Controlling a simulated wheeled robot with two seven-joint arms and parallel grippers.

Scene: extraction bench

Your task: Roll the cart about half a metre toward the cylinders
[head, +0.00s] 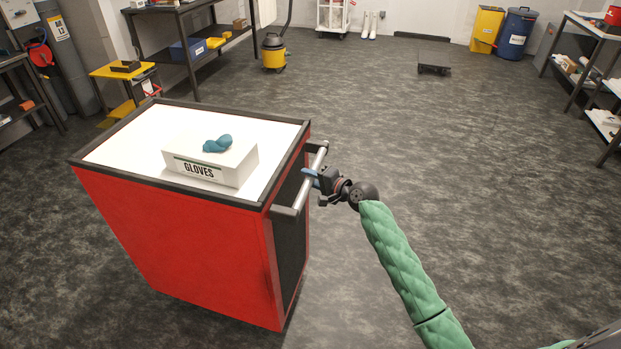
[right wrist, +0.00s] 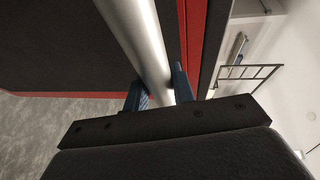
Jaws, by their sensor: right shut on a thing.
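The red cart (head: 180,245) with a white top stands at the left of the head view. A grey bar handle (head: 300,190) runs along its right side. My right gripper (head: 314,177) is at the handle, its arm reaching in from the lower right. In the right wrist view, the blue fingertips (right wrist: 158,92) sit on either side of the metal handle (right wrist: 143,35), shut on it. A glove box (head: 215,165) with a blue glove on it rests on the cart top. My left gripper is not in view. No gas cylinders are clearly recognisable, though grey upright shapes (head: 65,45) stand at the upper left.
The grey floor (head: 440,150) is open to the right of and beyond the cart. A yellow step stand (head: 125,75) and a dark workbench (head: 180,40) stand behind it. A yellow vacuum (head: 274,52) and a low black dolly (head: 434,69) are farther back. Shelves (head: 590,80) line the right.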

